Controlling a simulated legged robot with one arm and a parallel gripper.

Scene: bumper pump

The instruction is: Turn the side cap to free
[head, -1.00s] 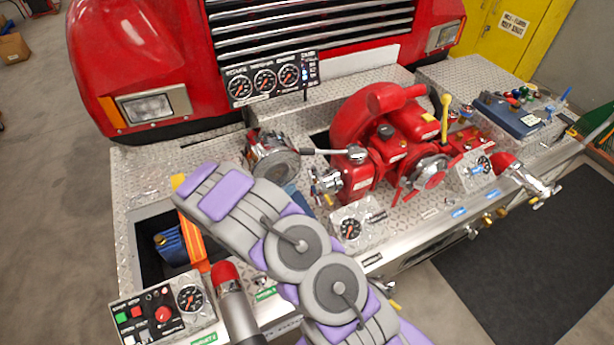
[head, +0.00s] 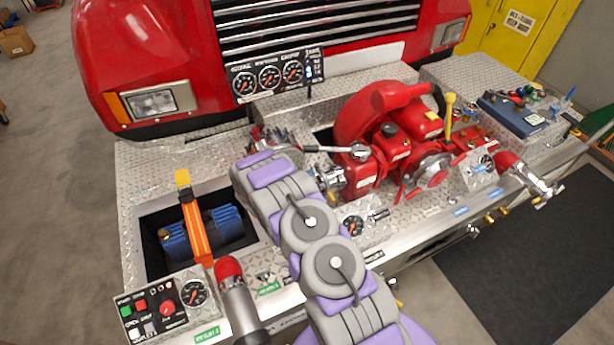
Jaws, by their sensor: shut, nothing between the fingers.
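The large round chrome side cap (head: 276,137) is left of the red pump (head: 388,140). Only its upper edge shows now, with a bit of red at its left; my arm's end hides the rest. My grey and purple arm reaches up from the bottom. The back of my gripper (head: 258,158) lies over the cap in the picture. The gripper is shut and holds nothing. Its fingertips are hidden behind the hand, so I cannot tell whether they touch the cap. A small chrome fitting (head: 332,180) sits on the pump's left side.
A silver lever (head: 325,149) lies between cap and pump. A gauge panel (head: 272,80) stands behind. An open bay with a blue roll (head: 222,228) and orange strap (head: 195,225) is at left. The control box (head: 165,307) and red-tipped nozzle (head: 229,270) are in front.

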